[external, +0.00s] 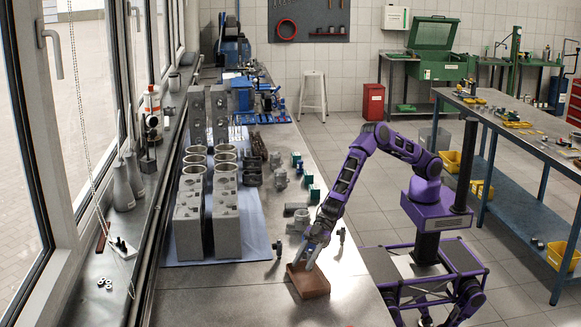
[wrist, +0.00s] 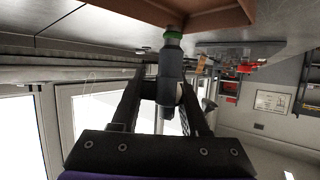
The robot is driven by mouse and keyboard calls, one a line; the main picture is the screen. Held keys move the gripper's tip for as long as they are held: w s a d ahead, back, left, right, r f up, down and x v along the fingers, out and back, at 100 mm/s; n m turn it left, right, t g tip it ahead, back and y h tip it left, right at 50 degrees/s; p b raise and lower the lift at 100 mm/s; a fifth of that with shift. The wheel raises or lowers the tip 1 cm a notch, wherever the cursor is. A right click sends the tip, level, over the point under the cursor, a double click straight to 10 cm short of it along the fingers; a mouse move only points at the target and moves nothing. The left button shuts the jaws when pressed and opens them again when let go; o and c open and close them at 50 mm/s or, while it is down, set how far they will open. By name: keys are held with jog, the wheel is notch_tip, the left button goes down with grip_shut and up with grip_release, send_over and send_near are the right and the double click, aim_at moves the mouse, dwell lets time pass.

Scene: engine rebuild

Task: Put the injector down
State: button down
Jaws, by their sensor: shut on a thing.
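The injector (wrist: 171,65), a dark grey cylinder with a green band near its end, is held between the two black fingers of my gripper (wrist: 165,88) in the wrist view. Its green-banded end points toward a brown wooden block or box (wrist: 180,18) and is close to it. I cannot tell whether they touch. In the external view my gripper (external: 309,262) is low over the same brown box (external: 311,284) at the front of the bench. The injector is too small to make out there.
Two grey engine blocks (external: 228,225) stand on a blue mat left of my gripper. Several small grey and green parts (external: 280,178) lie behind it. The bench front (external: 225,300) is bare.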

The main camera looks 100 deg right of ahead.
jog(key=shift+f, duration=2)
jog(key=shift+f, duration=0.15)
jog(key=shift+c, duration=2)
grip_release()
jog(key=shift+d+r, duration=0.1)
jog(key=shift+r, duration=0.15)
jog(key=v, duration=1.1)
jog(key=shift+s+d, duration=0.25)
jog(key=shift+d, duration=0.05)
jog(key=shift+w+r, duration=0.1)
jog(key=shift+r, duration=0.05)
